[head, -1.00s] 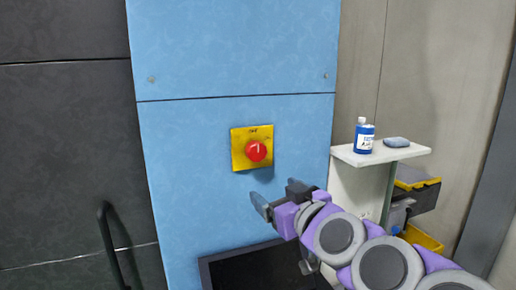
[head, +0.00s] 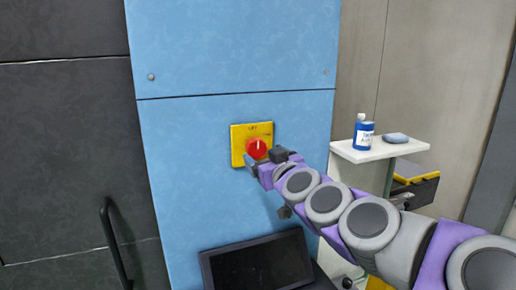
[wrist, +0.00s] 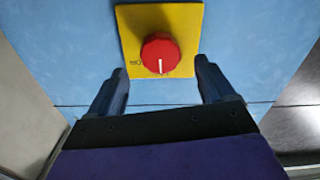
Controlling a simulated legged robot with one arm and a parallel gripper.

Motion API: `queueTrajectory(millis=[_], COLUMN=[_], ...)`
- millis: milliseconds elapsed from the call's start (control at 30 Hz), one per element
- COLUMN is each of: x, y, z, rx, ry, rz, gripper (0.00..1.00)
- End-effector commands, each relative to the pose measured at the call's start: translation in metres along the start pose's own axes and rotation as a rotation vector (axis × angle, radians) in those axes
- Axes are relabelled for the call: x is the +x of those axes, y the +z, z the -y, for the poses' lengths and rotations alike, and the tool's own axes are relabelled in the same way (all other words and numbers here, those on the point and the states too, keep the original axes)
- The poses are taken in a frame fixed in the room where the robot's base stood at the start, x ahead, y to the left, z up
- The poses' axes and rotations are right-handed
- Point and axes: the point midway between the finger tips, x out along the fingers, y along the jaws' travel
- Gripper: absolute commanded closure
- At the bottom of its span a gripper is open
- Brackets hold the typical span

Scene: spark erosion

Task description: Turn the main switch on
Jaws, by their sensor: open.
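The main switch is a round red knob (head: 257,149) on a square yellow plate (head: 237,142), fixed to the blue cabinet front. In the head view, my gripper (head: 263,157) is at the lower edge of the plate, partly in front of it. In the wrist view, the red knob (wrist: 160,53) shows between and just beyond the two dark fingertips of my gripper (wrist: 161,72). The fingers are spread apart, with nothing between them. The knob's white mark points down in the wrist view, which looks upside down against the head view. I cannot tell whether a finger touches the plate.
A black screen (head: 257,263) sits below the switch. To the right, a white shelf (head: 375,150) holds a blue bottle (head: 363,132) and a grey-blue item (head: 396,138). A dark panel with a black handle (head: 113,240) is at left. The blue front around the switch is flat.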

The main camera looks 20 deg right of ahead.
Motion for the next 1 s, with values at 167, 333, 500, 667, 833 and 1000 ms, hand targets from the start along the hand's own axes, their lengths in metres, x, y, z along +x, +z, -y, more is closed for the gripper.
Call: queueTrajectory(millis=[167, 333, 500, 667, 833, 1000], x=[0.029, 0.046, 0.053, 0.054, 0.054, 0.054], y=[0.001, -0.001, -0.001, -0.001, -0.001, -0.001], z=[0.002, 0.000, 0.001, 0.001, 0.001, 0.000], rx=[0.002, 0.002, 0.000, 0.000, 0.000, 0.000], ry=[-0.003, -0.001, -0.002, -0.002, -0.001, -0.001], rz=[0.002, -0.001, -0.001, -0.001, -0.001, -0.001], gripper=[0.18, 0.18, 0.18, 0.18, 0.23, 0.40])
